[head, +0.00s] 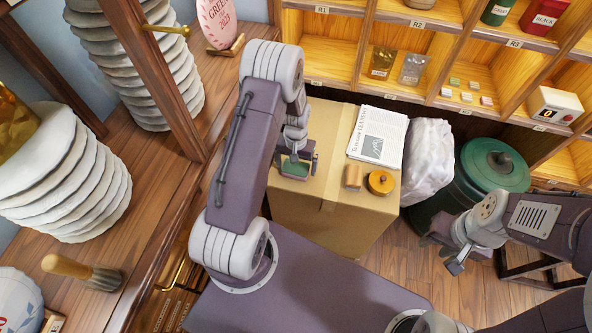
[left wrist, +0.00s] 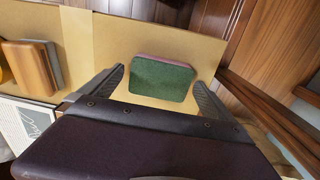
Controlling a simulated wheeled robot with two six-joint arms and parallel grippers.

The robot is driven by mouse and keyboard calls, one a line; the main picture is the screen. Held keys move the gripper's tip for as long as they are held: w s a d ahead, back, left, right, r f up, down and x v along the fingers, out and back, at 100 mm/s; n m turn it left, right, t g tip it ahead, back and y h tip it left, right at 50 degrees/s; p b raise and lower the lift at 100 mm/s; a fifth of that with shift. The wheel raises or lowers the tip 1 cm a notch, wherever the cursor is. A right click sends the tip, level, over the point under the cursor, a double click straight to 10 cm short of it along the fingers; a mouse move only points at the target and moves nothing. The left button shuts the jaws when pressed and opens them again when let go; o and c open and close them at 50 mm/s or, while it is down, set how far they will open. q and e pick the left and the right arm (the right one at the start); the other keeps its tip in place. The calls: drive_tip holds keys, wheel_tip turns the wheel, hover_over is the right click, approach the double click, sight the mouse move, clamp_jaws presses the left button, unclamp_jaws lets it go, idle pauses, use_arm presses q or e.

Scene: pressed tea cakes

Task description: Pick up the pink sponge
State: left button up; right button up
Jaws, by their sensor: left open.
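The pink sponge (left wrist: 163,78) lies flat on a cardboard box (left wrist: 205,48). Its top is dark green and a pink layer shows along its far edge. In the head view its green top (head: 294,169) shows partly beneath my left gripper (head: 296,160). My left gripper is open over the box. In the left wrist view its two fingers stand apart, one to each side of the sponge, with no clear contact. My right gripper (head: 446,256) hangs empty near the green bin; its jaw opening is unclear.
A wood-backed block (head: 353,177), a round yellow tin (head: 380,183) and a newspaper (head: 378,138) lie on the same box. A white sack (head: 428,160) and a green bin (head: 494,175) stand right of it. Shelves are behind; a wooden rack with stacked cakes is left.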

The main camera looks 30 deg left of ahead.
sight(299, 165)
use_arm(q)
drive_tip(key=shift+w+a+f, duration=0.1)
drive_tip(key=shift+f, duration=0.75)
drive_tip(key=c, duration=1.3)
drive_tip(key=shift+o, duration=0.2)
drive_tip(key=shift+r, duration=0.1)
drive_tip(key=shift+r, duration=0.1)
drive_tip(key=shift+r, duration=0.3)
drive_tip(key=r, duration=0.2)
drive_tip(key=w+r, duration=0.1)
drive_tip(key=r, duration=0.1)
drive_tip(key=shift+d+p, duration=0.35)
drive_tip(key=w+d+r, duration=0.5)
drive_tip(key=w+r, duration=0.1)
drive_tip(key=w, duration=0.2)
drive_tip(key=shift+w+d, duration=0.35)
drive_tip(key=shift+w, duration=0.05)
